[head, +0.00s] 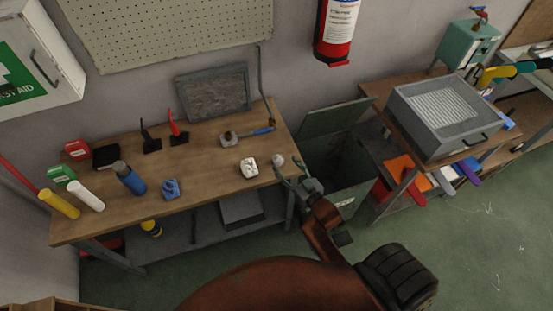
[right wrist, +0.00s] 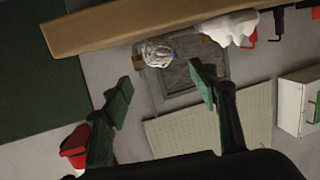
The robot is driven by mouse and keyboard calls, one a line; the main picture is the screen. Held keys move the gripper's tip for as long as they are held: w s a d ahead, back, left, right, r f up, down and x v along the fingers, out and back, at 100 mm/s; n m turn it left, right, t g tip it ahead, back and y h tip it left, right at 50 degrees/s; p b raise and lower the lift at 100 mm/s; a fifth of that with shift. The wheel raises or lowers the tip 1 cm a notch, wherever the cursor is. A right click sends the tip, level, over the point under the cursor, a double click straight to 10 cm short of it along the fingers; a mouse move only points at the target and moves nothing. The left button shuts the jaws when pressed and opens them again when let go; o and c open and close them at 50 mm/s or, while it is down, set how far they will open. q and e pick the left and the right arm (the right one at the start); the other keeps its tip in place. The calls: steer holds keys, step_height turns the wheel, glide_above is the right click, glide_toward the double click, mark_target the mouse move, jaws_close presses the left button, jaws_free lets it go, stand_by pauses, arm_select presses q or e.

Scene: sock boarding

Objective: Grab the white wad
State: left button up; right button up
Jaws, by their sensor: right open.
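A white crumpled wad (head: 249,167) lies on the wooden workbench (head: 215,165) near its front right edge. It also shows at the top of the right wrist view (right wrist: 232,27). A small pale grey ball-like wad (head: 278,160) sits to its right, by the bench's right end; in the right wrist view it looks whitish and streaked (right wrist: 155,53). My right gripper (head: 292,173) is open and empty at the bench's right front corner, nearer the grey ball than the white wad. In the right wrist view its green fingertips (right wrist: 161,92) are wide apart. My left gripper is out of view.
An open green bin (head: 340,165) stands right of the bench. A grey box (head: 443,115) sits on another table.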

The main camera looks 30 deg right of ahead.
mark_target(281, 162)
steer(key=w, duration=0.2)
steer(key=w+f, duration=0.1)
steer(key=w, duration=0.1)
steer(key=w+f+b, duration=0.1)
steer(key=w, duration=0.1)
steer(key=shift+w, duration=0.15)
steer(key=shift+c, duration=0.6)
steer(key=c, duration=0.9)
